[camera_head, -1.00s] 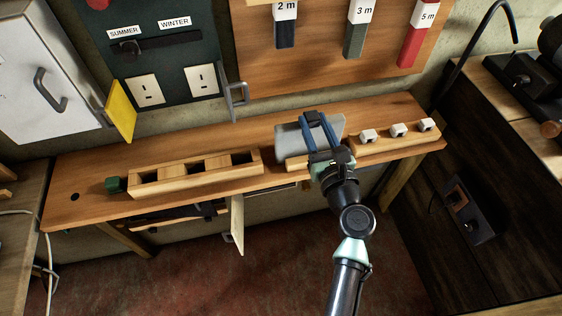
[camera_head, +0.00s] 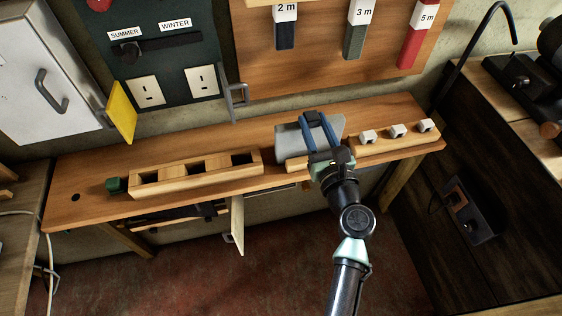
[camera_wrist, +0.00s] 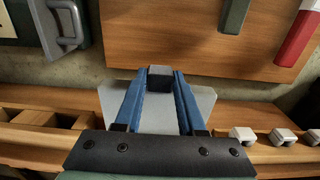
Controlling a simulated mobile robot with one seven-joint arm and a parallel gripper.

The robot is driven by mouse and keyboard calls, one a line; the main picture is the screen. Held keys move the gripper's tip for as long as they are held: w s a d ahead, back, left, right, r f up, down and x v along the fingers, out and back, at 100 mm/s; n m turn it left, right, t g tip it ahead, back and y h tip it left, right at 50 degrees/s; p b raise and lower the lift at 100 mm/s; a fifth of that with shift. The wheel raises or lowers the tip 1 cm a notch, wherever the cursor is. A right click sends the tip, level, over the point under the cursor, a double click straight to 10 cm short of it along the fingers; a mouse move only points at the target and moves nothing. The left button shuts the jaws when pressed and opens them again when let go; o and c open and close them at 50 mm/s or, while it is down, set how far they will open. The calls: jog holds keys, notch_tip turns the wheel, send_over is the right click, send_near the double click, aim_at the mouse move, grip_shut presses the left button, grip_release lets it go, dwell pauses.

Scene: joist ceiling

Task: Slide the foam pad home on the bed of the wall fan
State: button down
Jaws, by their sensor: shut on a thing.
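My gripper (camera_head: 313,120) is shut on a small dark grey block, which I take for the foam pad (camera_wrist: 159,78); it sits between the tips of the two blue fingers. The block is over or against a pale grey slab (camera_head: 293,137) on the wooden bench; whether they touch I cannot tell. In the wrist view the slab (camera_wrist: 112,98) shows between and beside the fingers, and the gripper body hides its near part. I cannot make out a wall fan, and whether the slab is its bed is unclear.
A wooden rail with white-grey pieces (camera_head: 397,131) lies right. A metal handle (camera_head: 237,95) and hanging tags are behind. Bench surface behind the pocketed block is clear.

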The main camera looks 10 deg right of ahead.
notch_tip(320, 180, up, 5)
jog(key=p, duration=0.4)
jog(key=shift+f, duration=0.1)
